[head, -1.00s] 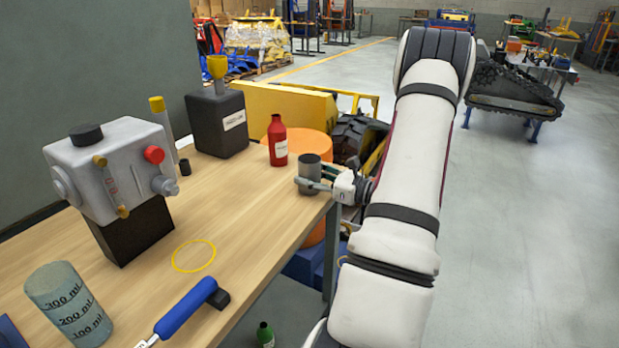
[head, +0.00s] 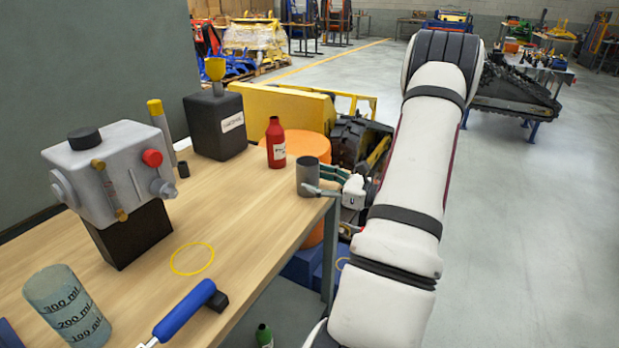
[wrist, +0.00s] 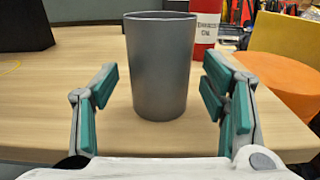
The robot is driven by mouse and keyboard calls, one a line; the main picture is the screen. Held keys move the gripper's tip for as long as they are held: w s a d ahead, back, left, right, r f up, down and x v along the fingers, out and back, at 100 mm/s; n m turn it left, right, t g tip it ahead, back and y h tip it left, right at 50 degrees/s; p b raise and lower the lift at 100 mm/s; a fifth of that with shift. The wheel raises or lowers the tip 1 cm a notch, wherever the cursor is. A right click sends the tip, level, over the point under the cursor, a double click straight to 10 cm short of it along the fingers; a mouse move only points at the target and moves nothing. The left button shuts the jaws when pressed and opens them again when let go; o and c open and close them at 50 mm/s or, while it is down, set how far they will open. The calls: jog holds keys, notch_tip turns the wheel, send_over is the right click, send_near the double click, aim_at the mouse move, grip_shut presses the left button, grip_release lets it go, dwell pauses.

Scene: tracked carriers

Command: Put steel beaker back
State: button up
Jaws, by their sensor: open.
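The steel beaker (head: 307,178) is a dark grey cup standing upright on the wooden bench near its right edge. In the wrist view the beaker (wrist: 160,70) stands on the wood between my two spread fingers, with a gap on each side. My gripper (head: 322,187) is open, just right of the beaker in the head view, with its green-padded fingers pointing at it. A thin yellow ring (head: 175,266) lies flat and empty on the bench, left of and nearer than the beaker.
A red bottle (head: 276,143) stands behind the beaker. A black container (head: 215,130) with a yellow funnel and a grey machine (head: 105,170) stand further left. A measuring beaker (head: 65,305) and a blue-handled tool (head: 185,308) are at the front. The bench middle is clear.

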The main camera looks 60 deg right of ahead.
jog(key=s, duration=0.9)
jog(key=shift+d+p, duration=0.35)
jog(key=shift+d, duration=0.05)
